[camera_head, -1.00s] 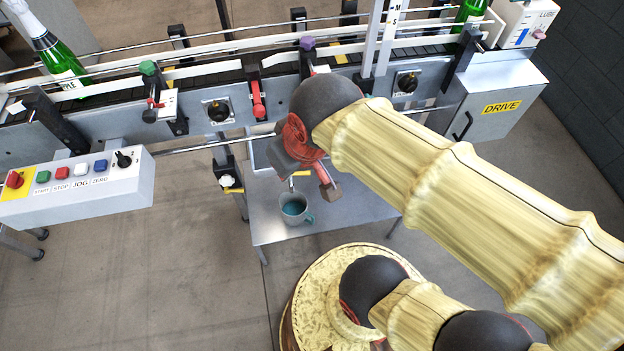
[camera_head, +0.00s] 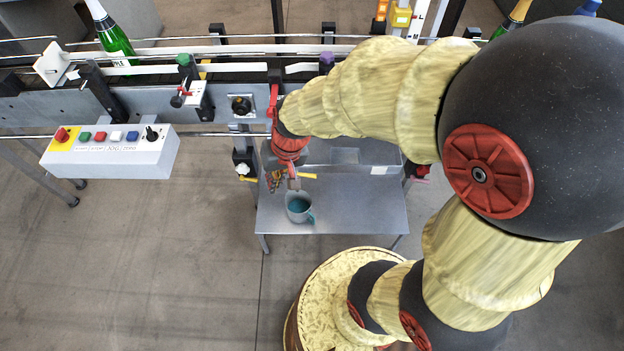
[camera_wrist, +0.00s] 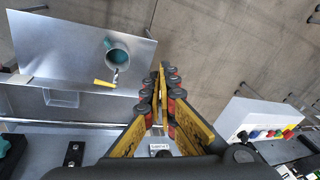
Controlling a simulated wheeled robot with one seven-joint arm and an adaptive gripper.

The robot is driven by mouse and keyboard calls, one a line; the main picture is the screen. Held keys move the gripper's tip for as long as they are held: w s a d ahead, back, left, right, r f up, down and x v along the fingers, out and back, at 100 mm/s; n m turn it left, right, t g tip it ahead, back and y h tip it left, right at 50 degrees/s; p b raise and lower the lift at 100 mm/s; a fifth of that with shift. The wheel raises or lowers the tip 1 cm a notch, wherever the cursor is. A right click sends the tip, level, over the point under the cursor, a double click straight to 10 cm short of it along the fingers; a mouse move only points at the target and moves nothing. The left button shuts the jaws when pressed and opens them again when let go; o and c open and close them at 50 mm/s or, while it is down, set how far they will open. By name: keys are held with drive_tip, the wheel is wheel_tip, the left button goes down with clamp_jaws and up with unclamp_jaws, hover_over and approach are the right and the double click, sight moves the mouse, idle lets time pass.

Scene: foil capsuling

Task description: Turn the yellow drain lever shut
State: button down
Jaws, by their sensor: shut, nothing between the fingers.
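The yellow drain lever (camera_head: 307,175) is a small bar above the grey mug in the head view. In the wrist view the lever (camera_wrist: 104,83) lies crosswise beside the spout at the mug's rim. The mug (camera_head: 299,213) stands on the metal shelf with blue-green liquid in it; it also shows in the wrist view (camera_wrist: 117,56). My gripper (camera_head: 276,181) points down left of the lever. In the wrist view my gripper (camera_wrist: 159,80) has its fingers together and empty, right of the lever and apart from it in the picture.
A control box (camera_head: 110,152) with coloured buttons is at the left. A black knob (camera_head: 241,105) and a clamp post (camera_head: 243,165) are close to my gripper. Floor at front left is clear.

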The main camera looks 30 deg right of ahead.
sight(307, 176)
drive_tip(key=w+d+f+m+h, duration=0.1)
drive_tip(key=w+d+f, duration=0.2)
drive_tip(key=f, duration=0.6)
drive_tip(key=w+d+f+m+h+b, duration=0.1)
drive_tip(key=w+d+f+m, duration=0.1)
drive_tip(key=d+f, duration=0.6)
drive_tip(key=w+d+f+m+h, duration=0.2)
drive_tip(key=w+d+f, duration=0.2)
drive_tip(key=f, duration=0.8)
drive_tip(key=shift+w+d, duration=0.3)
drive_tip(key=shift+d, duration=0.55)
drive_tip(key=shift+d, duration=0.1)
drive_tip(key=shift+w+d+f+p, duration=0.1)
drive_tip(key=shift+w+d+p, duration=0.55)
drive_tip(key=shift+p, duration=0.5)
